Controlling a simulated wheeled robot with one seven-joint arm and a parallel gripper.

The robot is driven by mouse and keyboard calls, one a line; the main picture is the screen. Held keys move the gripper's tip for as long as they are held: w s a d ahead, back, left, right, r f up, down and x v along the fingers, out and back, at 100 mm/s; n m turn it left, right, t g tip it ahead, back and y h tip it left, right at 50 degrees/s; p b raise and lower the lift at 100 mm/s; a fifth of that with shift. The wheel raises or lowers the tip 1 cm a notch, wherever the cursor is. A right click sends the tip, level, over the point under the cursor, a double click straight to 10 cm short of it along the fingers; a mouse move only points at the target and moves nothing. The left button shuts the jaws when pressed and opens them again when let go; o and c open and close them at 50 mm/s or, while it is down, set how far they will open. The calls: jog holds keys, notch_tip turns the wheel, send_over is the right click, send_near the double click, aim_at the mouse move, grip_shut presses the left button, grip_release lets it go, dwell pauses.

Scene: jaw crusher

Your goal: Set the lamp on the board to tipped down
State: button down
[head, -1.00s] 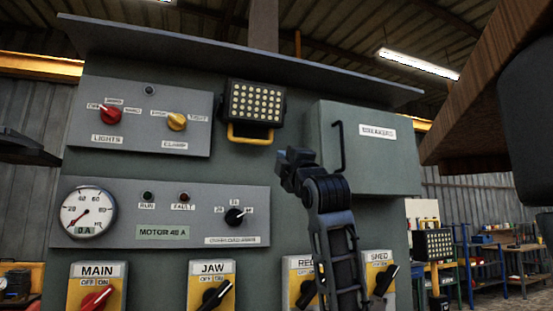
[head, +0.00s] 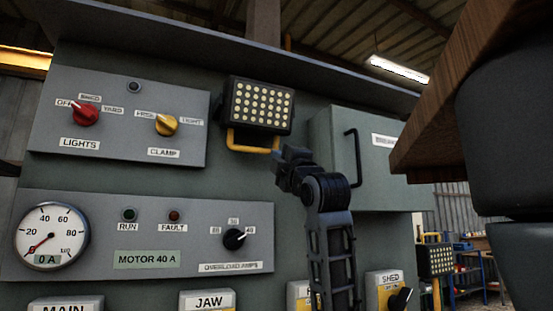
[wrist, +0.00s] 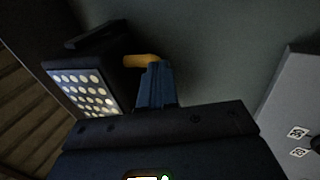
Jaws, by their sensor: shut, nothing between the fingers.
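The lamp (head: 259,105) is a dark box with rows of pale LEDs, mounted high on the grey-green board (head: 90,175). Its yellow handle (head: 254,144) runs along the lower edge, and its face looks outward from the board. My gripper (head: 282,158) is shut and empty, just below and right of the lamp, by the right end of the handle. In the wrist view the lamp (wrist: 85,80) is at the left. The yellow handle (wrist: 141,60) shows just beyond my shut fingertips (wrist: 154,72), which hide part of it. I cannot tell whether they touch.
A breaker box (head: 370,165) with a black handle juts out right of my gripper. The clamp knob (head: 166,125) and lights knob (head: 85,114) are left of the lamp. The overload dial (head: 234,239) is below. A similar lamp (head: 436,260) stands in the background at right.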

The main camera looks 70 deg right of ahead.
jog(key=shift+w+d+r+t+h+b, duration=0.2)
jog(key=shift+w+d+t+h+b, duration=0.5)
jog(key=shift+b, duration=0.75)
jog(key=shift+w+d+r+t+h+b, duration=0.2)
jog(key=shift+w+d+t+h+b, duration=0.15)
jog(key=shift+w+d+b, duration=0.85)
jog(key=shift+s+a, duration=0.1)
jog(key=shift+s, duration=0.2)
jog(key=shift+f+b, duration=0.1)
jog(key=shift+b, duration=0.2)
